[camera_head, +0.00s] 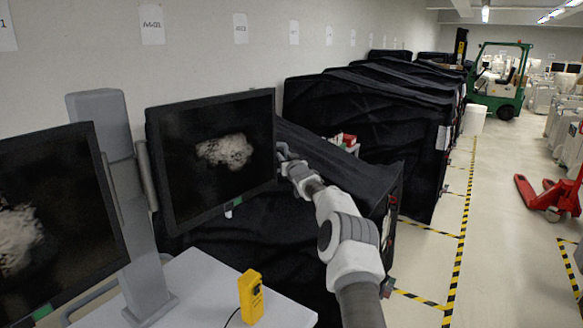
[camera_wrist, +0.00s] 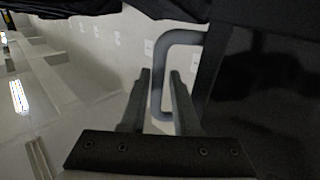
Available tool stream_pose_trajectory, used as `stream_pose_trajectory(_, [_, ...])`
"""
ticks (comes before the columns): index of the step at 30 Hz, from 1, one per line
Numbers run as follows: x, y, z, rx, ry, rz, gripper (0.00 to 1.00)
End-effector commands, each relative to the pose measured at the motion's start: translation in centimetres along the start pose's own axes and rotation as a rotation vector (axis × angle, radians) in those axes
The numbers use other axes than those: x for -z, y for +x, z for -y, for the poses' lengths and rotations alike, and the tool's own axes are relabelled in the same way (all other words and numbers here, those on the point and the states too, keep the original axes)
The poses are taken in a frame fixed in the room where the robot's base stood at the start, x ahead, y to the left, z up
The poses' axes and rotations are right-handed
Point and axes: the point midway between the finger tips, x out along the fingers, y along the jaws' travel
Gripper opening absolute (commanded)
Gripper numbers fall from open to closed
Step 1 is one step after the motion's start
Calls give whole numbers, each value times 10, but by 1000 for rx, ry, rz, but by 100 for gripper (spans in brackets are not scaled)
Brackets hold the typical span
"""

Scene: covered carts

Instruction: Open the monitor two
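Two dark monitors stand on a grey post, each showing a pale blurry shape: a left monitor (camera_head: 60,190) and a right monitor (camera_head: 190,185). No label shows which is monitor two. My gripper (camera_head: 281,154) is at the right edge of the right monitor; its fingertips are hard to make out there. In the wrist view, my gripper (camera_wrist: 160,74) is open, with a finger on either side of the long bar of a grey C-shaped handle (camera_wrist: 180,38). The handle joins the dark monitor edge (camera_wrist: 209,75). I cannot tell whether the fingers touch the bar.
A yellow handheld device (camera_head: 251,297) stands on the white cart top (camera_head: 200,285) below the monitors. Black-covered carts (camera_head: 365,120) line the wall behind my arm. An open aisle with yellow-black floor tape lies right. A red pallet jack (camera_head: 550,195) and green forklift (camera_head: 497,85) stand beyond.

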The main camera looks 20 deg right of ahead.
Motion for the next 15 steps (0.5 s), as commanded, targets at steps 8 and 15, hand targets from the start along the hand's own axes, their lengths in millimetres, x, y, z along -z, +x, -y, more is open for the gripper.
stream_pose_trajectory(8, [-3,-18,0,2,0,-2,30])
stream_pose_trajectory(15, [-2,-40,0,1,-3,-1,30])
